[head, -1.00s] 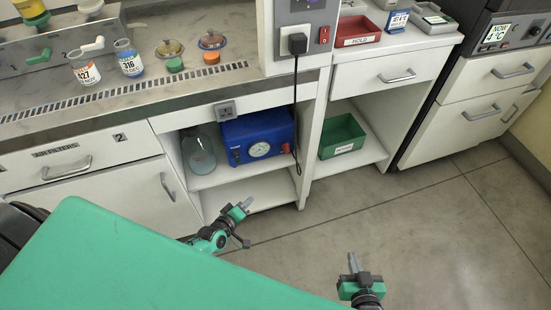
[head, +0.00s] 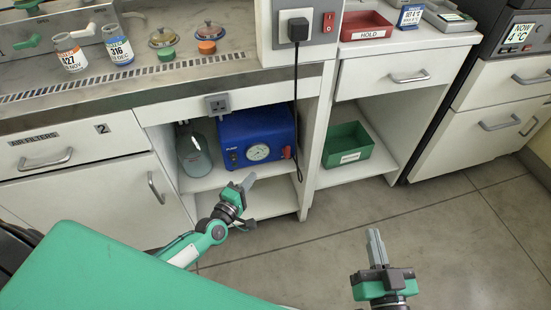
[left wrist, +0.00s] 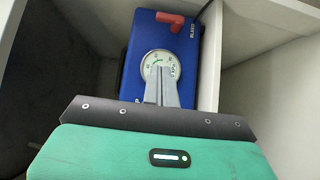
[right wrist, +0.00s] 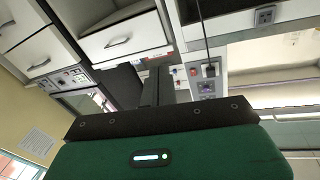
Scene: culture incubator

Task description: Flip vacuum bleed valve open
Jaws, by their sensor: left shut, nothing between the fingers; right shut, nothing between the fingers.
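The blue vacuum pump (head: 262,125) stands on the upper shelf of the open bay under the bench, with a round gauge (head: 258,152) on its front. The bleed valve's red lever (head: 286,152) is at the front's right side. In the left wrist view the red lever (left wrist: 171,19) lies mostly crosswise beside a BLEED label, past the gauge. My left gripper (head: 247,182) is shut and empty, in front of the shelf, below and apart from the pump. Its fingers (left wrist: 162,78) overlap the gauge's lower part in the left wrist view. My right gripper (head: 375,240) is shut and empty over the floor.
A glass bottle (head: 193,150) stands left of the pump. A black cord hangs from the plug (head: 298,32) past the pump's right side. A bay divider (head: 315,140) separates the pump from a green bin (head: 347,146). Floor (head: 450,230) at right is clear.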

